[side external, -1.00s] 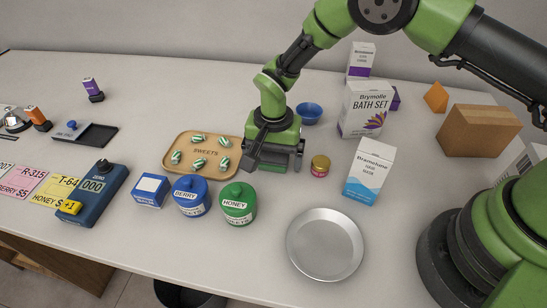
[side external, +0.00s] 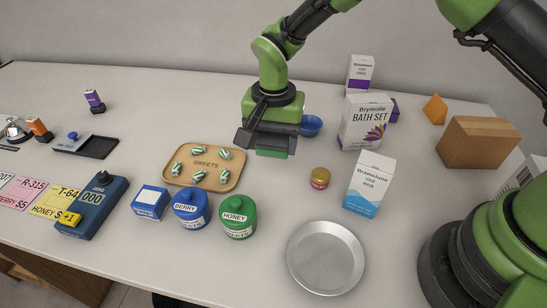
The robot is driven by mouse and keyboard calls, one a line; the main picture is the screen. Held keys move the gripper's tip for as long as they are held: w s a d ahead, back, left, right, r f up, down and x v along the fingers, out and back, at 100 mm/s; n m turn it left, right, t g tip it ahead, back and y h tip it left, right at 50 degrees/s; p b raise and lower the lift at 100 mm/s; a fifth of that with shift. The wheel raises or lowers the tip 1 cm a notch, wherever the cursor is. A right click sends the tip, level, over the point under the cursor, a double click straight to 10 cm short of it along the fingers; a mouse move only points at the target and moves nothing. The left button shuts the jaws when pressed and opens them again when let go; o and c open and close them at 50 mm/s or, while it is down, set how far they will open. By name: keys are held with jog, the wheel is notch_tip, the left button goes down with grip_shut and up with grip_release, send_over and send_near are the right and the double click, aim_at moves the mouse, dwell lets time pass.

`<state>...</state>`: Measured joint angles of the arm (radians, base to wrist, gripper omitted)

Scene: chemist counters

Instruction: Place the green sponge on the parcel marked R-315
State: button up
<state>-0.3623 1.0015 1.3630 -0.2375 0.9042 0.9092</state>
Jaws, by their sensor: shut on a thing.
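My gripper (side external: 266,141) is above the counter, to the right of the sweets tray, and is shut on the green sponge (side external: 274,153). Only the sponge's lower part shows below the jaws; the rest is hidden. A pink flat piece marked R-315 (side external: 25,191) lies at the far left front of the counter, well away from my gripper. It also reads BERRY $5. A yellow piece marked T-64 (side external: 62,195) lies on its right.
A blue counter device (side external: 96,207), a blue box (side external: 150,202), a BERRY jar (side external: 191,210), a HONEY jar (side external: 238,217) and a tan sweets tray (side external: 229,183) lie between. A metal plate (side external: 326,258) and cartons (side external: 366,122) stand to the right. The counter behind the tray is clear.

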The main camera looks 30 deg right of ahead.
notch_tip(320, 180, up, 18)
jog(key=f, duration=0.1)
jog(key=w+d+r+m, duration=0.1)
jog(key=d+m, duration=0.2)
jog(key=d, duration=0.7)
jog(key=m, duration=1.5)
send_over(488, 125)
notch_tip(488, 125, down, 15)
jog(key=shift+f, duration=0.1)
jog(key=shift+a, duration=0.1)
